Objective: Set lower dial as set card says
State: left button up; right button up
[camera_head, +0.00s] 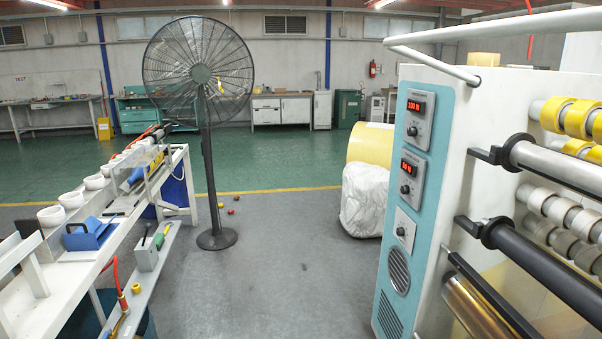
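The machine's light-blue control panel (419,140) is on the right, facing me at an angle. Its upper module has a red lit display (416,106) and a dark dial (412,131) under it. A lower module has a red lit display (409,167) and a dark lower dial (405,189) under it. A white plate with another small knob (400,231) sits below that, above a round vent. The display digits are too small to read surely. I cannot make out a set card. Neither of my grippers is in view.
A white machine (470,170) carries rollers and yellow tape rolls (557,115) that jut out right. A pedestal fan (214,238) stands mid-floor. A white workbench (85,262) with tools and tape cores is on the left. Grey floor (290,285) between bench and machine is mostly clear.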

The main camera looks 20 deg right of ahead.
aim_at(404, 189)
jog(key=z, duration=0.3)
jog(key=i, duration=2.3)
jog(key=z, duration=0.85)
